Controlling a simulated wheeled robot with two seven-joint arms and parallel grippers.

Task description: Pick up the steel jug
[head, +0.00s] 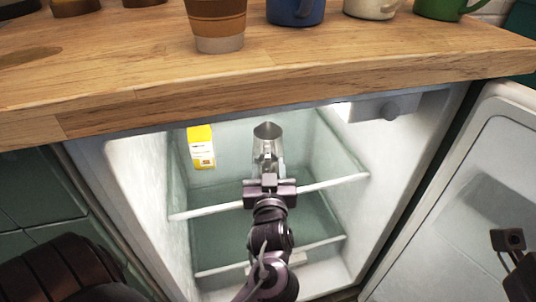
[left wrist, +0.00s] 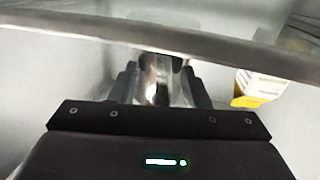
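The steel jug (head: 267,133) is a shiny metal vessel with a cone-shaped top, inside the lit fridge above the upper shelf. My left gripper (head: 268,168) reaches into the fridge right at the jug's near side and covers its lower part. In the left wrist view, the two fingers of my left gripper (left wrist: 160,88) stand apart, with the shiny jug (left wrist: 152,72) between and beyond them. I cannot tell whether they touch it. Part of my right gripper (head: 507,240) shows at the right edge, before the fridge door; its finger state is unclear.
A yellow and white carton (head: 201,147) stands left of the jug; it also shows in the left wrist view (left wrist: 257,88). The glass shelf's front edge (head: 325,184) runs close by my left gripper. A wooden counter (head: 330,70) with several cups overhangs the fridge. The fridge door (head: 490,150) is open at right.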

